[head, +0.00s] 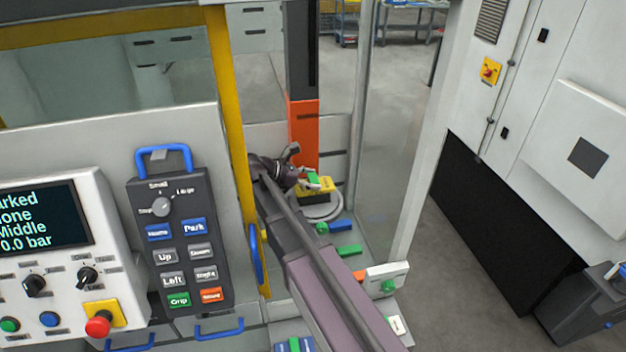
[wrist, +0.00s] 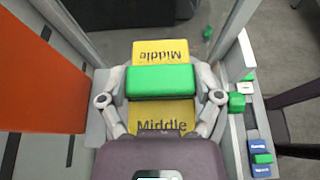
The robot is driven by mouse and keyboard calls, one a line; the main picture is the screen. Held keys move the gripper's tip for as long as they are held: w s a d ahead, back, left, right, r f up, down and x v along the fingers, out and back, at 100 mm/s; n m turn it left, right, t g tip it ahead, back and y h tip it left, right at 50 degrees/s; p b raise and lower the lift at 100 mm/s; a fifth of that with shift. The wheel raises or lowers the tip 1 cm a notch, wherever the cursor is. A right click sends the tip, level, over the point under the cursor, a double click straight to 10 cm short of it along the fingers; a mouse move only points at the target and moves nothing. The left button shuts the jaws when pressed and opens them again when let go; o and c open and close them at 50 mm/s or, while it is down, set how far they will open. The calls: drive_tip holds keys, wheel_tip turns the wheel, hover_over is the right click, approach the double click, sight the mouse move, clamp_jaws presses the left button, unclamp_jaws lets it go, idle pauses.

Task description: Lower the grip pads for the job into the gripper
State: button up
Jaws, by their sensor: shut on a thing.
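My gripper (wrist: 161,84) is shut on a green block (wrist: 160,82), one finger at each end. In the wrist view, the block lies across the middle of a yellow piece marked "Middle" (wrist: 165,115), with a second "Middle" marking beyond it. I cannot tell whether the block rests on the yellow piece, is joined to it or hangs above it. In the head view, the green block (head: 314,179) shows small at my gripper, over the yellow piece (head: 327,186) and a round grey base (head: 324,209), in front of an orange column (head: 303,130).
A pendant (head: 180,240) and a screen (head: 35,220) reading "Middle" and "0.0 bar" stand at left. A yellow post (head: 227,120) is close to my arm. Blue (head: 340,225) and green (head: 349,250) blocks lie on the right-hand ledge; a white piece (head: 388,274) is nearer.

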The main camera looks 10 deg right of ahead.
drive_tip(key=shift+f+b, duration=0.35)
idle(0.3)
drive_tip(key=shift+f+b, duration=1.6)
drive_tip(key=shift+b, duration=0.05)
drive_tip(key=shift+f, duration=0.1)
drive_tip(key=o, duration=1.1)
wheel_tip(320, 180, up, 18)
drive_tip(key=p, duration=1.8)
